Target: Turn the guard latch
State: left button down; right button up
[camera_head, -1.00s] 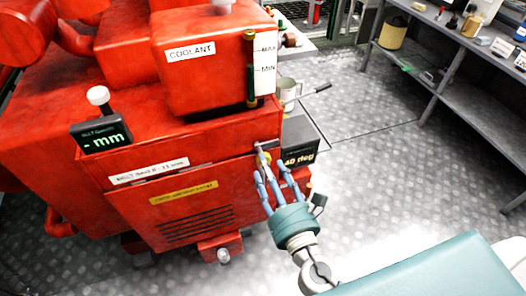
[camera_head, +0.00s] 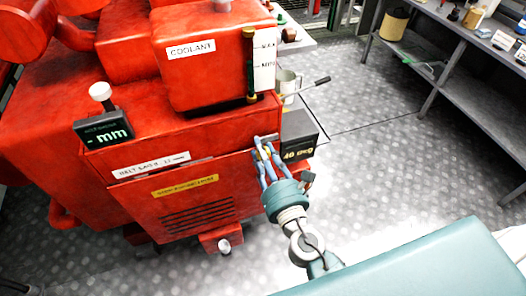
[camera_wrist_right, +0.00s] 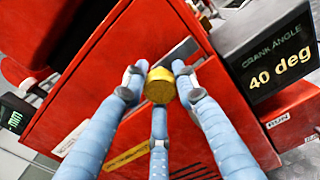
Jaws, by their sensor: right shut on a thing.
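The guard latch is a grey bar (camera_head: 266,137) with a round brass knob (camera_wrist_right: 160,86), at the upper right corner of the red guard panel (camera_head: 235,180). My right gripper (camera_head: 263,150) is at the latch, its blue fingers closed around the knob. In the right wrist view the fingertips (camera_wrist_right: 160,78) stand on both sides of the knob, with the third finger below it. The bar runs up and right behind the knob. In the head view the fingers mostly hide the knob. My left gripper is not in view.
A black display (camera_head: 300,150) reading 40 deg sits just right of the latch. The coolant tank (camera_head: 205,75) is above, with a mug (camera_head: 288,85) and a lever (camera_head: 310,88) beside it. Shelves (camera_head: 470,95) stand at the right, with open floor between.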

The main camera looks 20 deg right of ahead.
jog(key=shift+m, duration=0.3)
jog(key=m+b, duration=0.1)
jog(key=m, duration=0.2)
jog(key=shift+b, duration=0.35)
jog(key=m+b, duration=0.1)
jog(key=m, duration=0.5)
jog(key=m+b, duration=0.1)
jog(key=m, duration=0.2)
jog(key=shift+m, duration=2.6)
jog(key=shift+f, duration=0.1)
jog(key=o, duration=1.2)
jog(key=shift+c, duration=0.2)
